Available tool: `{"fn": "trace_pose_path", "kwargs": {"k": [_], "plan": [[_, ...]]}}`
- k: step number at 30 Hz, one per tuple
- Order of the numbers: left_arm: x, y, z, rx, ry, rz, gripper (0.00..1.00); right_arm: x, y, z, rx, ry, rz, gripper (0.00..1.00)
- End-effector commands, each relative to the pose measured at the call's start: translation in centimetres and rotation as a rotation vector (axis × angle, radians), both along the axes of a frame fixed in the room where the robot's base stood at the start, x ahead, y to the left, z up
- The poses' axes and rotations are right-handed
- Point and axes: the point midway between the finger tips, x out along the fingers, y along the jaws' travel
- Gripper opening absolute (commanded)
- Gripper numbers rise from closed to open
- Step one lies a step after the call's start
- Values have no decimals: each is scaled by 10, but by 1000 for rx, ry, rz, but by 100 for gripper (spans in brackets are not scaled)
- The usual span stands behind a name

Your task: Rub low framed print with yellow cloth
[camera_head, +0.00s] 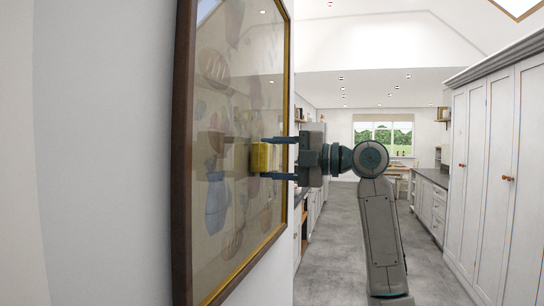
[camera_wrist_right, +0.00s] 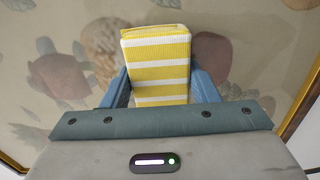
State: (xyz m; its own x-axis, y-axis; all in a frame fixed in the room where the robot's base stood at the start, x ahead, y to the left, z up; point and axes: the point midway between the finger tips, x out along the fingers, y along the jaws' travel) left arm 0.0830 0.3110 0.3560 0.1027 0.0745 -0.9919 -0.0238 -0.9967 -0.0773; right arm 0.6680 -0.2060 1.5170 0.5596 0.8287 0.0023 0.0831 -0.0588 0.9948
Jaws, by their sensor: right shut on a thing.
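The framed print (camera_head: 232,90) hangs on the white wall at the left of the head view, with a dark wooden frame and glazing over shell-like and plant-like shapes. Its surface also fills the background of the right wrist view (camera_wrist_right: 60,75). My right gripper (camera_head: 272,157) is shut on the folded yellow cloth (camera_head: 260,157) and holds it up against or very close to the glass; I cannot tell whether they touch. In the right wrist view the cloth (camera_wrist_right: 158,70) shows yellow and white stripes between the two blue fingers. My left gripper is not in view.
White tall cupboards (camera_head: 495,165) line the right side. A grey floor (camera_head: 340,240) runs clear down the room to a window (camera_head: 383,132) at the far end. A dark-topped counter (camera_head: 433,178) stands beyond the cupboards.

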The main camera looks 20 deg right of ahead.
Motion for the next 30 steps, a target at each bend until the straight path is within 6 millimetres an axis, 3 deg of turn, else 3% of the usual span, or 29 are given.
{"fn": "trace_pose_path", "kwargs": {"k": [21,30], "plan": [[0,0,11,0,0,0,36,38,-26,-5,1,3,-1,36],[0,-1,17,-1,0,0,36,41,-29,2,0,0,0,36]]}}
